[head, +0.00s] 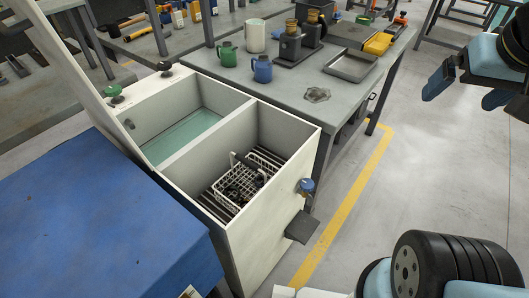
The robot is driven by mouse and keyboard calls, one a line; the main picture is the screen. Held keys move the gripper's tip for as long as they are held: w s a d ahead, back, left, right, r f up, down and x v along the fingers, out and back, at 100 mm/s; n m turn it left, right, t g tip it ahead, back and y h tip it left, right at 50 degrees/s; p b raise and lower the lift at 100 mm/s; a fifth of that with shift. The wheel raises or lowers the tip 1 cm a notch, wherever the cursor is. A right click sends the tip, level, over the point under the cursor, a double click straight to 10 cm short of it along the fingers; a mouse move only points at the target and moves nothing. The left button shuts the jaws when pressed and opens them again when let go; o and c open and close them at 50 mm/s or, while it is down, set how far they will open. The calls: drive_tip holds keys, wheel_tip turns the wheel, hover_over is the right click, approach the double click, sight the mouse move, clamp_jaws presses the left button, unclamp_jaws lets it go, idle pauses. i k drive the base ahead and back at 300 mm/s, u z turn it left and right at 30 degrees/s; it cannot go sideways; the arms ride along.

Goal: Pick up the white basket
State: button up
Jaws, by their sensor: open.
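The white basket (238,182) is a small wire basket inside the right compartment of an open white tank (258,224). It holds dark small parts that I cannot make out. Dark slats show under and beside it at the compartment's bottom. My gripper (462,101) is at the upper right of the head view, with blue-padded fingers apart and nothing between them. It is well to the right of the basket and does not touch it.
The tank's left compartment (188,136) holds greenish liquid or a green floor. A blue surface (95,225) lies left. Grey floor is free at right.

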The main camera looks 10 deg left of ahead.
sight(242, 160)
drive_tip(key=u, duration=0.1)
drive_tip(key=k, duration=0.35)
drive_tip(key=z, duration=1.55)
drive_tip(key=i, duration=0.15)
drive_tip(key=u, duration=3.55)
drive_tip(key=k, duration=0.6)
drive_tip(key=z, duration=0.6)
drive_tip(key=i, duration=0.95)
drive_tip(key=u, duration=0.35)
